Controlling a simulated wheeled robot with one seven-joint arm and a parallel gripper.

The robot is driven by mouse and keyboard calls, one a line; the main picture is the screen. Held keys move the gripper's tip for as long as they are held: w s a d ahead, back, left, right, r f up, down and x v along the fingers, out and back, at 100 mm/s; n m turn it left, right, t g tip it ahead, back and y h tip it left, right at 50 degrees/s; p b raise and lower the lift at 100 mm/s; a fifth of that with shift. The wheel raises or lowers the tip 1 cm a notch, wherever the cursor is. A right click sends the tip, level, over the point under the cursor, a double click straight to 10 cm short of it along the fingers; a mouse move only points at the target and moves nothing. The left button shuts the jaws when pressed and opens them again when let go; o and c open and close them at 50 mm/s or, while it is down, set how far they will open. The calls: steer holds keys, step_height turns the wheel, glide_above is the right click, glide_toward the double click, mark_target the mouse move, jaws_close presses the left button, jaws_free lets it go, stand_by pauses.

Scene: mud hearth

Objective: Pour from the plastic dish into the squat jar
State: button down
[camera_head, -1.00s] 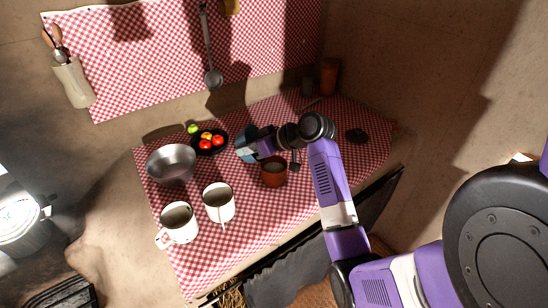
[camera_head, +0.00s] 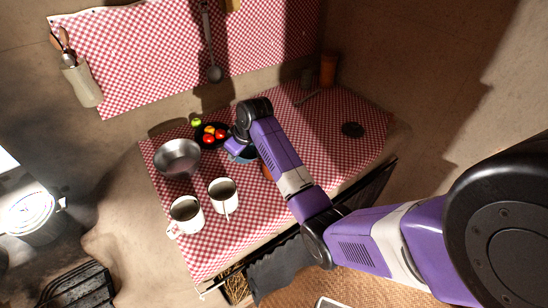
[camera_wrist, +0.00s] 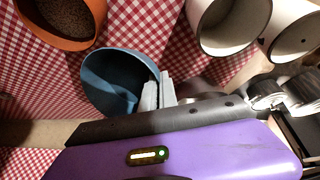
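The blue plastic dish (camera_wrist: 112,82) is held by its rim in my gripper (camera_wrist: 158,92), tilted with its open mouth facing the wrist camera. Its inside looks mostly bare, with a lighter blue patch that may be light. In the head view the dish (camera_head: 240,157) is partly covered by my arm, above the cloth. The squat jar, orange-brown (camera_wrist: 88,38), stands beside the dish in the wrist view, with brown grainy contents inside. In the head view only a sliver of the jar (camera_head: 265,171) shows behind my arm.
Two white mugs (camera_head: 187,214) (camera_head: 223,195) stand at the front left. A metal bowl (camera_head: 177,157) and a dark plate of fruit (camera_head: 203,140) are behind them. A dark disc (camera_head: 352,130) lies at right, and an orange canister (camera_head: 328,70) stands at the back. The cloth's right side is mostly clear.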

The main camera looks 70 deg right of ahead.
steer(key=w+f+g+b, duration=0.2)
steer(key=w+g, duration=0.1)
steer(key=w+a+f+g+h+b, duration=0.1)
steer(key=f, duration=0.1)
steer(key=shift+w+n+g, duration=0.3)
steer(key=shift+w+g, duration=0.1)
steer(key=shift+w+a+f, duration=0.1)
steer(key=shift+w, duration=0.05)
steer(key=shift+g+b, duration=0.3)
steer(key=shift+b, duration=0.05)
steer(key=shift+w, duration=0.1)
